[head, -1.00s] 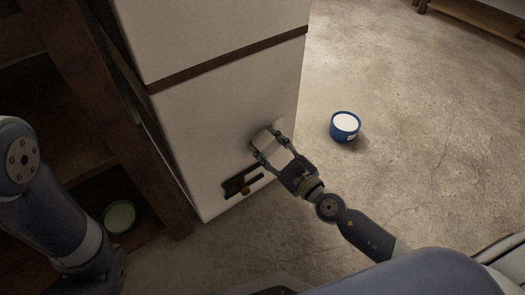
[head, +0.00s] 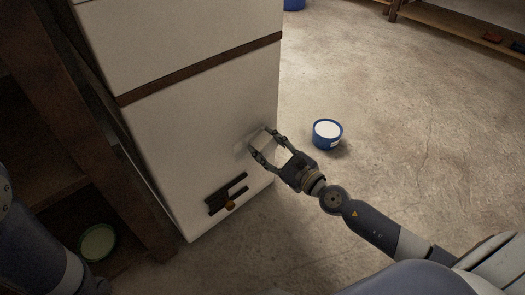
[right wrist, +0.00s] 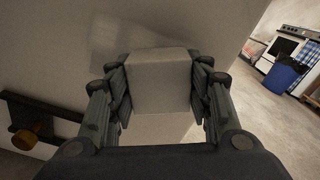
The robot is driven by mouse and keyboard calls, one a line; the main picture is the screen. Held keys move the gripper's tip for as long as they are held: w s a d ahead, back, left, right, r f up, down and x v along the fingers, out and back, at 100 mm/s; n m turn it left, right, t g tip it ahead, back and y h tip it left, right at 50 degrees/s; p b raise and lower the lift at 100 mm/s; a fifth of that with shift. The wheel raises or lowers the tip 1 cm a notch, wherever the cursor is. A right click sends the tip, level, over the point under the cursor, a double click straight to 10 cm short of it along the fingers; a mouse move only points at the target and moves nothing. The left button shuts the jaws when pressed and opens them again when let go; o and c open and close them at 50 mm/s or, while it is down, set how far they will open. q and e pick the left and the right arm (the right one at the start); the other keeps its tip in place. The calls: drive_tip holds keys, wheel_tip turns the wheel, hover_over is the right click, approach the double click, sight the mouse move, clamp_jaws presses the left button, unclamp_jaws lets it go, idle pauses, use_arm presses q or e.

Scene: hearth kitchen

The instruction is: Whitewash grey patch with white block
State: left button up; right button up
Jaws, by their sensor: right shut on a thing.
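The white block (right wrist: 160,82) is between the fingers of my right gripper (head: 264,143), which is shut on it. In the head view the block (head: 263,138) is at the white wall of the hearth (head: 200,125); whether it touches is hard to tell. A faint grey patch (head: 240,149) shows on the wall just left of the block. The block and fingers may hide part of it. In the right wrist view the wall fills the space behind the block. My left arm shows at the left edge of the head view; its gripper is out of view.
A black latch with a brass knob (head: 228,194) is on the wall below and left of my right gripper. A blue tub with white contents (head: 327,133) stands on the floor to the right. A dark wooden shelf (head: 110,170) holds a green-topped container (head: 98,242). Right-hand floor is mostly clear.

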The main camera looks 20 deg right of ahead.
sight(275, 141)
drive_tip(key=shift+w+d+b, duration=0.25)
drive_tip(key=shift+d+b, duration=0.15)
drive_tip(key=shift+d, duration=0.25)
drive_tip(key=shift+w+d+b, duration=0.2)
drive_tip(key=shift+d+b, duration=0.2)
drive_tip(key=shift+d, duration=0.4)
drive_tip(key=shift+s+a+r+p, duration=0.1)
drive_tip(key=shift+s+a+p, duration=0.05)
drive_tip(key=shift+a+p, duration=0.25)
drive_tip(key=shift+s+a+r+p, duration=0.1)
drive_tip(key=shift+s+a+p, duration=0.05)
drive_tip(key=shift+a+p, duration=0.2)
drive_tip(key=shift+s+a+f+p, duration=0.1)
drive_tip(key=shift+s+a+p, duration=0.15)
drive_tip(key=shift+a, duration=0.4)
drive_tip(key=shift+s+a+f+p, duration=0.15)
drive_tip(key=shift+a+p, duration=0.2)
drive_tip(key=shift+a, duration=0.25)
